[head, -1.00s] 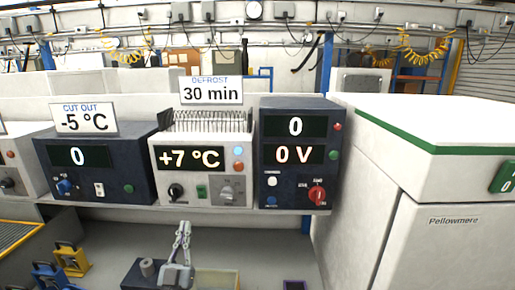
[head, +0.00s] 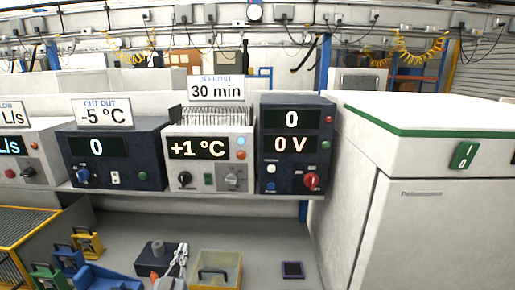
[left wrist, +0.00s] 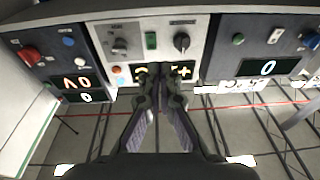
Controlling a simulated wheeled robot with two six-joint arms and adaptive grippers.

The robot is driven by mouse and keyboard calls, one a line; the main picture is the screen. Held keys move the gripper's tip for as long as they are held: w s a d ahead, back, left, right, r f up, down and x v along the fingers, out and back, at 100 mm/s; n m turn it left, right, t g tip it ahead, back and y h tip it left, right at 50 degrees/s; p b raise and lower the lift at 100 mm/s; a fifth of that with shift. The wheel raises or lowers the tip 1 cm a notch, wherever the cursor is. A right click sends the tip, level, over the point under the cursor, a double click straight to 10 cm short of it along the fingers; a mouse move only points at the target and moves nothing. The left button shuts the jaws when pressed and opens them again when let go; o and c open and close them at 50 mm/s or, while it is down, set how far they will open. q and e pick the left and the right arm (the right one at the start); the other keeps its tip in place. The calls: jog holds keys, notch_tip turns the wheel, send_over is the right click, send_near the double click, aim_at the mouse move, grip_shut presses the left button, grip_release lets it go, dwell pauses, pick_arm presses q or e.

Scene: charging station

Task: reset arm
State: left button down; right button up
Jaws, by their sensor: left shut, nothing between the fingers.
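My left gripper (head: 182,248) shows low in the head view as pale grey fingers pointing up, over the bench in front of the defrost unit (head: 209,149). The left wrist view also shows my left gripper (left wrist: 161,84), shut and empty, its fingers towards the defrost unit (left wrist: 133,42), which appears upside down there. The white defrost unit reads +1 °C under a "30 min" sign. My right gripper is in neither view.
A dark unit (head: 293,100) reading 0 V stands right of the defrost unit; a cut-out unit (head: 112,125) stands left. A pale box (head: 230,262), a dark block (head: 145,255) and yellow and blue handled items lie below. A white cabinet (head: 440,235) bounds the right.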

pick_arm(q)
jog(key=s+a+f+g, duration=0.2)
jog(key=s+f+g, duration=0.6)
jog(key=s+f, duration=0.25)
jog(key=s+f+g, duration=0.2)
jog(key=s+g, duration=0.2)
jog(key=s, duration=0.5)
jog(key=s+f+g, duration=0.3)
jog(key=s+g, duration=0.1)
jog(key=s, duration=0.4)
jog(key=s+a+f+g+b, duration=0.1)
jog(key=f+b, duration=0.1)
jog(key=f, duration=1)
jog(key=s+a+f+y+b, duration=0.1)
jog(key=s+f+b, duration=0.1)
jog(key=f, duration=0.9)
jog(key=s+a+f+g+b, duration=0.1)
jog(key=f+b, duration=0.1)
jog(key=f, duration=1)
jog(key=s+a+f+b, duration=0.1)
jog(key=s+f+b, duration=0.3)
jog(key=s+f, duration=1.3)
jog(key=shift+a+f+g, duration=0.15)
jog(key=shift+f+g, duration=0.1)
jog(key=shift+g, duration=0.15)
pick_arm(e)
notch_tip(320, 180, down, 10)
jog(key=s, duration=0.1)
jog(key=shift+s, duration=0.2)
